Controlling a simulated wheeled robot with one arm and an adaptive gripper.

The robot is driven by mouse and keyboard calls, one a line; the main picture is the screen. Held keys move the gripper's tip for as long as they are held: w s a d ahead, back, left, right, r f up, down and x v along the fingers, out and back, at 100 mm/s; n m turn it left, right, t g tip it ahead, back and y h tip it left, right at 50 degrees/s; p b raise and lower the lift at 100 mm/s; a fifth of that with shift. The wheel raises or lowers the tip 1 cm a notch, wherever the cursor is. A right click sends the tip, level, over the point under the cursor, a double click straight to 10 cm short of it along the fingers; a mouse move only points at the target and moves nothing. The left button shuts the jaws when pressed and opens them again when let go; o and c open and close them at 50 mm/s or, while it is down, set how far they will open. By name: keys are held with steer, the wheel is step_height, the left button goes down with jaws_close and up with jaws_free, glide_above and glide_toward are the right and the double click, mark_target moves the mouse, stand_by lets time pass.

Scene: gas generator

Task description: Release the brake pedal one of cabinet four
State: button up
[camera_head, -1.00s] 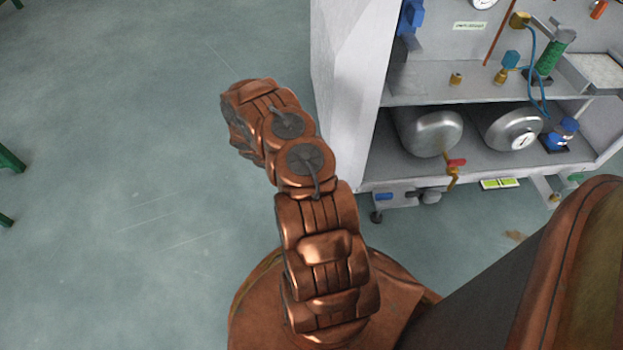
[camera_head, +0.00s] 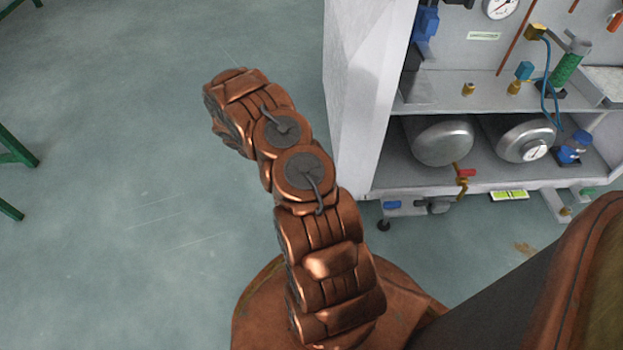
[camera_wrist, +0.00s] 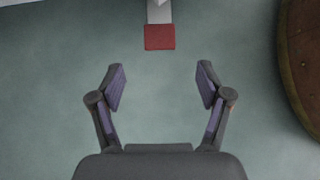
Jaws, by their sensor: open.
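In the wrist view a flat red pad (camera_wrist: 160,37) sits at the end of a pale grey bar at top centre. It looks like a pedal. I cannot tell which cabinet it belongs to. My gripper (camera_wrist: 162,80) is open and empty, its two fingers apart on either side below the red pad and not touching it. In the head view my gripper is hidden beyond my arm. A white cabinet (camera_head: 355,95) stands right of my arm. Low on its front are a small blue-ended part (camera_head: 393,204) and a green-ended part (camera_head: 588,191).
The cabinet holds two silver tanks (camera_head: 443,141) on its lower shelf, with a red-handled valve (camera_head: 466,173) in front. Gauges, a green cylinder (camera_head: 567,63) and blue hoses are above. Green metal legs (camera_head: 14,150) stand at the far left. The floor (camera_head: 130,130) between is clear.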

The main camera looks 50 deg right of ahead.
steer(key=shift+v, duration=1.35)
steer(key=s+a+r+m+p, duration=0.1)
steer(key=a+r+m+p, duration=0.15)
steer(key=r+p, duration=0.75)
steer(key=s+a+r+m+t+y+p, duration=0.15)
steer(key=a+r, duration=0.25)
steer(key=r, duration=1.3)
steer(key=a+r+m+p, duration=0.1)
steer(key=a+r+p, duration=0.4)
steer(key=r, duration=0.9)
steer(key=s+a+r+m+t+y+p, duration=0.1)
steer(key=s+a+r+p, duration=0.6)
steer(key=r, duration=0.5)
steer(key=s+a+r+m+t+y+p, duration=0.1)
steer(key=s+a+r+y+p, duration=0.1)
steer(key=s+a+r+p, duration=0.5)
steer(key=s+a+r+m+t+y+p, duration=0.1)
steer(key=s+a+r+p, duration=0.7)
steer(key=r, duration=1)
steer(key=p, duration=0.2)
steer(key=shift+r+p, duration=0.35)
steer(key=shift+p, duration=0.05)
steer(key=shift+c, duration=0.3)
